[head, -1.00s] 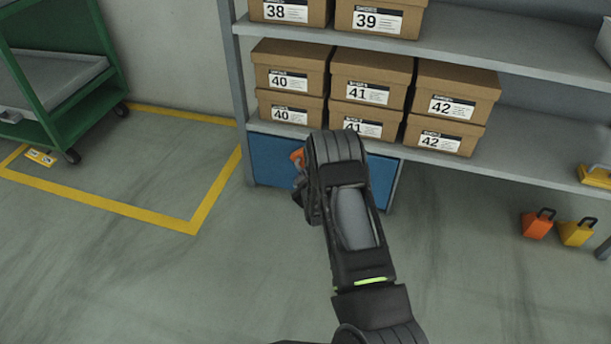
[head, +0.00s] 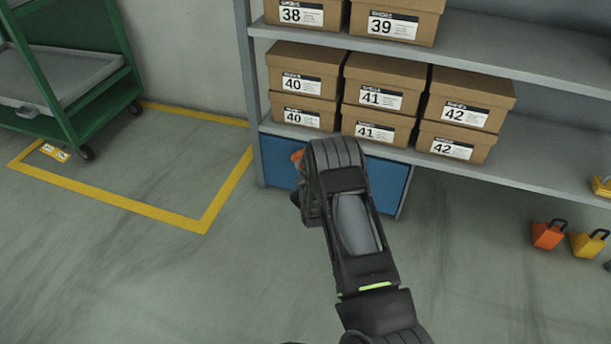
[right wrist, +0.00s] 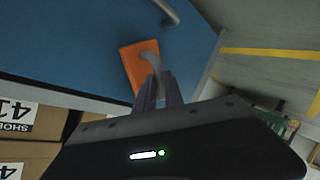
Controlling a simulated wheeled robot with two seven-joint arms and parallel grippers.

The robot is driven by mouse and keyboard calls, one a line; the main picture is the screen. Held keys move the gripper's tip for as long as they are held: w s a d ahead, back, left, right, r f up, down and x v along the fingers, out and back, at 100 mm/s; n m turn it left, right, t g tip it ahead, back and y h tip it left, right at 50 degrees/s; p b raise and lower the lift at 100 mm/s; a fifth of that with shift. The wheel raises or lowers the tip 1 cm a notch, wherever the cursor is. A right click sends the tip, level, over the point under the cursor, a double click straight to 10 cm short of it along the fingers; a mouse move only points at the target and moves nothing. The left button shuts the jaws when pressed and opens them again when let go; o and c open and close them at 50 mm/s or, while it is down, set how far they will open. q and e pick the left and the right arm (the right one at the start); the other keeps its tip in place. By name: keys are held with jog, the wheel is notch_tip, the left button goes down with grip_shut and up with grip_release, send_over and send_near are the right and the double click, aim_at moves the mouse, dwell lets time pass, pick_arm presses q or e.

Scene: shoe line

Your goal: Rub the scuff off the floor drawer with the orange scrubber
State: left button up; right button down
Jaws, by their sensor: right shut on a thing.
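The blue floor drawer (head: 392,186) sits under the lowest shelf, shut as far as I can see. Its blue front (right wrist: 60,45) and a grey bar handle (right wrist: 168,12) show in the right wrist view. My right gripper (right wrist: 153,88) is shut on the grey handle of the orange scrubber (right wrist: 134,66). The scrubber lies over the drawer front, at or very near its surface; contact is not certain. In the head view, only a bit of the scrubber (head: 297,156) shows beside my right arm, near the drawer's left part. I cannot make out the scuff. My left gripper is not in view.
Several shoe boxes (head: 385,72) fill the grey shelves above the drawer. A green cart (head: 75,100) stands at the left by a yellow floor line (head: 130,205). Orange (head: 548,235) and yellow (head: 588,243) handled objects stand at the right. The floor in front is clear.

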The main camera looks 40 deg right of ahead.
jog(key=shift+s+a+f+p, duration=0.1)
jog(key=shift+s+a+p, duration=0.3)
jog(key=shift+s+a, duration=0.55)
jog(key=shift+s+a+p, duration=0.35)
jog(key=shift+s+a, duration=0.25)
jog(key=shift+a, duration=0.55)
jog(key=shift+s+a+p, duration=0.25)
jog(key=shift+s+a, duration=0.2)
jog(key=shift+a, duration=0.2)
jog(key=shift+s+a+p, duration=0.25)
jog(key=shift+s+a, duration=0.15)
jog(key=shift+a, duration=0.2)
